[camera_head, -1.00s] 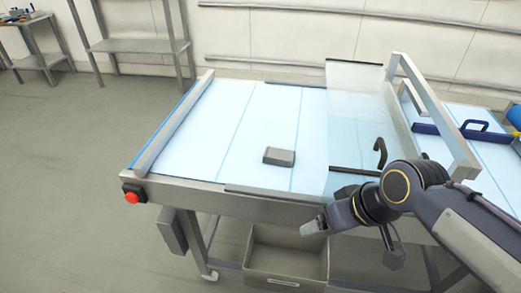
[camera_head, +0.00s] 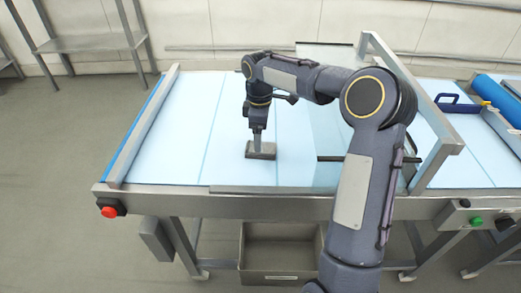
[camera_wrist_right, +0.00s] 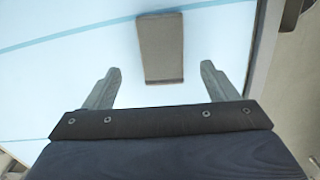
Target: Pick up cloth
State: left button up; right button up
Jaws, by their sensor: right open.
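The cloth (camera_head: 262,152) is a small grey-brown folded block lying flat on the light blue table top (camera_head: 190,130). My right gripper (camera_head: 257,146) reaches down over the table at the cloth in the head view. In the right wrist view the cloth (camera_wrist_right: 161,48) lies ahead of and between the lines of the two spread fingers of my right gripper (camera_wrist_right: 158,84). My left gripper is not in view.
A metal frame (camera_head: 432,150) with a clear panel stands over the table right of the cloth. A red button (camera_head: 109,212) sits at the table's front left corner. A blue-handled tool (camera_head: 460,105) and a blue roll (camera_head: 497,90) lie at the right. The left table half is clear.

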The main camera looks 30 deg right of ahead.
aim_at(269, 150)
jog(key=f, duration=0.4)
jog(key=shift+s+f, duration=0.2)
jog(key=shift+f, duration=0.2)
jog(key=c, duration=1.1)
jog(key=shift+r, duration=0.15)
